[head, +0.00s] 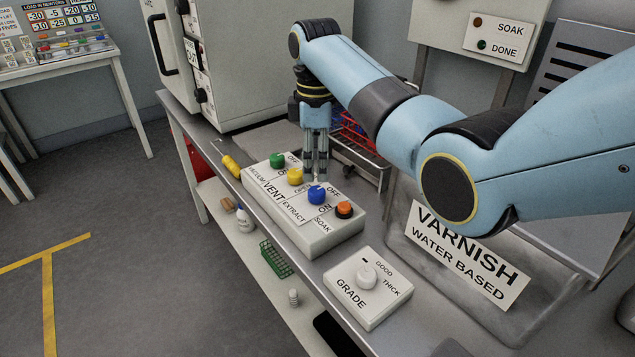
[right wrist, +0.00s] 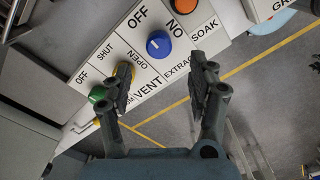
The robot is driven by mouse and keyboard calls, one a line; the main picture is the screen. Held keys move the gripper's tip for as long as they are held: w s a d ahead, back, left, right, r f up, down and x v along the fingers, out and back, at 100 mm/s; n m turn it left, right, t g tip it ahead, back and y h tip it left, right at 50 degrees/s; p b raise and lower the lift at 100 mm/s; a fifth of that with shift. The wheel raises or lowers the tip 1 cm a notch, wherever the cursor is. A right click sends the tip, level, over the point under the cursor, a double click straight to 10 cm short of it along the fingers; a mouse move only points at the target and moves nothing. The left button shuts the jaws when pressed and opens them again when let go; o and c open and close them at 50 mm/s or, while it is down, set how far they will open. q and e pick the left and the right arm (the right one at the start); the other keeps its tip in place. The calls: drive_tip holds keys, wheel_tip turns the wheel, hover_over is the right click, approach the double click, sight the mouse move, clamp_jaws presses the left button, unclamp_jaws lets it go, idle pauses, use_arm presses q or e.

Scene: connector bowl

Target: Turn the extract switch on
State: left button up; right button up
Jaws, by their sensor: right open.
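The extract switch is a round blue knob (head: 316,195) on a white control box (head: 315,240), between a yellow knob (head: 295,176) and an orange button (head: 344,209). OFF is printed behind it and ON in front. In the right wrist view the blue knob (right wrist: 158,44) lies ahead, between the finger lines. A small pale mark shows on it, but I cannot tell which label it points to. My right gripper (head: 316,172) points down just behind the blue and yellow knobs; its fingers (right wrist: 161,72) are open and empty. My left gripper is not in view.
A green knob (head: 277,159) sits at the box's far end. A GRADE box (head: 368,290) with a white knob is nearer on the bench. A VARNISH tank (head: 470,255) stands right, a grey cabinet (head: 245,60) behind. A yellow object (head: 231,165) lies at the bench's left edge.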

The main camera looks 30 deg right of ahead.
sight(316, 190)
wheel_tip(316, 190, down, 4)
drive_tip(key=shift+r, duration=0.1)
wheel_tip(316, 190, down, 3)
drive_tip(key=shift+d+f, duration=0.1)
drive_tip(key=shift+f, duration=0.15)
drive_tip(key=c, duration=0.4)
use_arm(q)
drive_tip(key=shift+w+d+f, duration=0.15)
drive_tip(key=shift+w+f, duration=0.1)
use_arm(e)
drive_tip(key=c, duration=0.7)
